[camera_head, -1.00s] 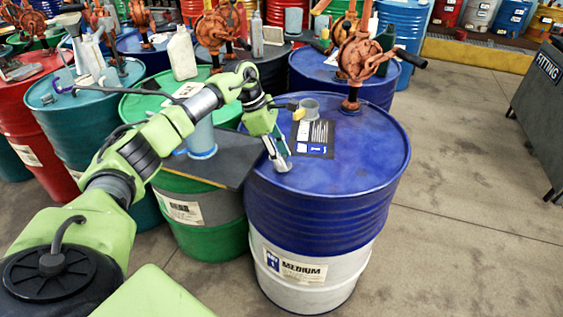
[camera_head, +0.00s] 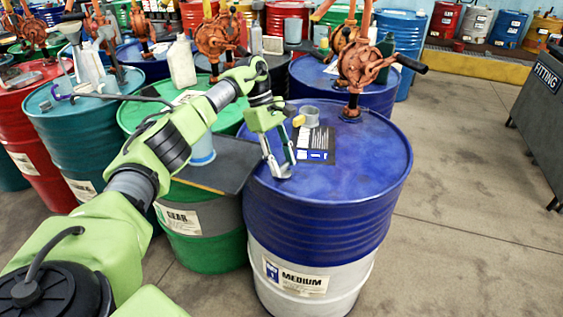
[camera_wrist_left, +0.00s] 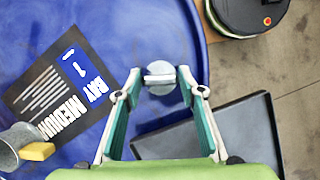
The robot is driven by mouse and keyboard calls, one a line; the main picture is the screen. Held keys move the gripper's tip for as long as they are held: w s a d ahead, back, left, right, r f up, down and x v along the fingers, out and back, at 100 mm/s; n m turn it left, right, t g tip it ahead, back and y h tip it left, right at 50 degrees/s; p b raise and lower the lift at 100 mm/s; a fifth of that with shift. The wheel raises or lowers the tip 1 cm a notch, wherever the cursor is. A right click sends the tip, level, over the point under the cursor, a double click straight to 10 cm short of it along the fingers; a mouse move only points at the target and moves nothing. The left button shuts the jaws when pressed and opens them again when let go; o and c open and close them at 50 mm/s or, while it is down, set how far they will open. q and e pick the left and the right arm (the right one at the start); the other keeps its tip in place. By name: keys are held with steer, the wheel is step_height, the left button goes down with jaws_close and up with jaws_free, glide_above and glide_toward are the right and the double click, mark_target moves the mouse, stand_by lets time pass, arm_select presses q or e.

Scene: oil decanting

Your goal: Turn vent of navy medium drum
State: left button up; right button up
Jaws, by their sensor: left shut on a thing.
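The navy medium drum (camera_head: 335,215) stands upright at centre right, with a navy top half and a white lower band labelled MEDIUM. The vent (camera_wrist_left: 159,77) is a small round grey cap with a raised bar on the lid, near the rim. My left gripper (camera_head: 279,172) reaches down to the lid's near-left edge. In the left wrist view its fingertips (camera_wrist_left: 159,75) are on either side of the vent's bar, shut on it. In the head view the fingers largely hide the vent. My right gripper is not in view.
A rust-orange hand pump (camera_head: 358,60) rises from the drum's back, its crank reaching right. A grey cup (camera_head: 310,115) and a label sheet (camera_head: 317,145) are on the lid. A dark tray (camera_head: 225,165) lies over the green drum (camera_head: 205,245) to the left.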

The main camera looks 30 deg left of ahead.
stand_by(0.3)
arm_select(q)
steer(key=o, duration=1.1)
steer(key=v, duration=1.2)
